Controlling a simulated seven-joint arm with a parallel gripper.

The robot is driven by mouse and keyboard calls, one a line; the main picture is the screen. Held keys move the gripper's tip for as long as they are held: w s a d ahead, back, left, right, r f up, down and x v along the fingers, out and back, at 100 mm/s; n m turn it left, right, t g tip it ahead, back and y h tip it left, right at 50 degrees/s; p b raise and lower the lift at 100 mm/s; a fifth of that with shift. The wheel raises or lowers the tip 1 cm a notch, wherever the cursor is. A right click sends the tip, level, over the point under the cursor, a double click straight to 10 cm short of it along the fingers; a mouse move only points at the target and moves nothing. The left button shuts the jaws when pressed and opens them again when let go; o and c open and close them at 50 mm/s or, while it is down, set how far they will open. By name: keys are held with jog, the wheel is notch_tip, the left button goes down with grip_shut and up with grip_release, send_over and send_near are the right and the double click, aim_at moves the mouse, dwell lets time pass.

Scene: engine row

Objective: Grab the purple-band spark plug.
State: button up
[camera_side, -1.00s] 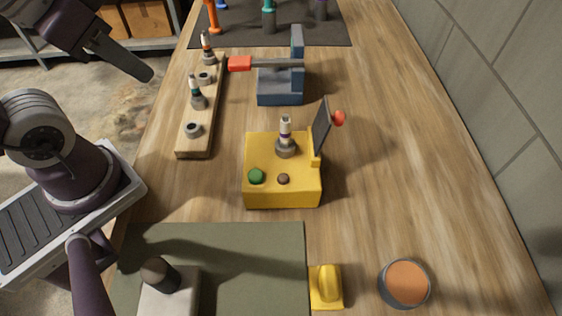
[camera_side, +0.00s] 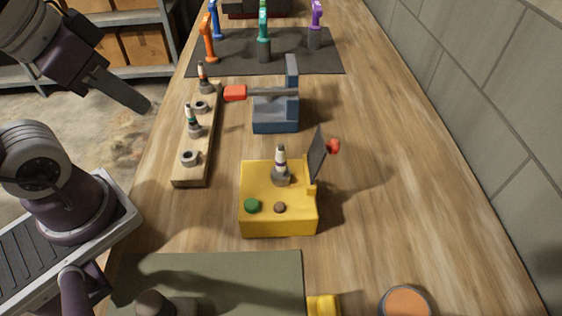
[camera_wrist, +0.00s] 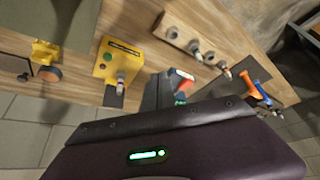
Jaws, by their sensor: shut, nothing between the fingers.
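The purple-band spark plug (camera_side: 281,161) stands upright in a grey socket on top of the yellow box (camera_side: 278,223). Its band looks dark at this size. In the wrist view, the plug (camera_wrist: 120,86) shows small at the edge of the yellow box (camera_wrist: 122,60). My gripper (camera_side: 144,106) is at the upper left of the side view, shut and empty, well apart from the plug. Two other plugs stand in the wooden rack (camera_side: 182,172): a green-band plug (camera_side: 193,122) and an orange-band plug (camera_side: 203,78).
A dark flap with a red knob (camera_side: 333,147) rises at the box's right. Coloured tools stand on a dark mat (camera_side: 237,66). A green mat (camera_side: 220,270) lies in front. The table's right is mostly clear.

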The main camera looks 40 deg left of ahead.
aim_at(281, 146)
jog(key=o, duration=0.8)
jog(key=w+a+r+m+t+y, duration=0.1)
jog(key=w+a+r+t, duration=0.15)
jog(key=w, duration=0.35)
jog(key=w+a+r+t+y, duration=0.1)
jog(key=w+a, duration=0.2)
jog(key=w, duration=0.3)
jog(key=w+d+m+t+h, duration=0.35)
jog(key=w+m, duration=0.35)
jog(key=w, duration=0.7)
jog(key=s+d+f+m+g+h, duration=0.3)
jog(key=d+f+g, duration=0.1)
jog(key=d, duration=0.1)
jog(key=s+d+f+m+g+h, duration=0.3)
jog(key=s+d+f+g+h, duration=0.1)
jog(key=d+f, duration=0.1)
jog(key=s+d+f+m+g+h, duration=0.4)
jog(key=d+f, duration=0.1)
jog(key=d, duration=0.1)
jog(key=shift+s+d+f+g, duration=0.2)
jog(key=shift+d+f+g, duration=0.05)
jog(key=shift+g, duration=0.05)
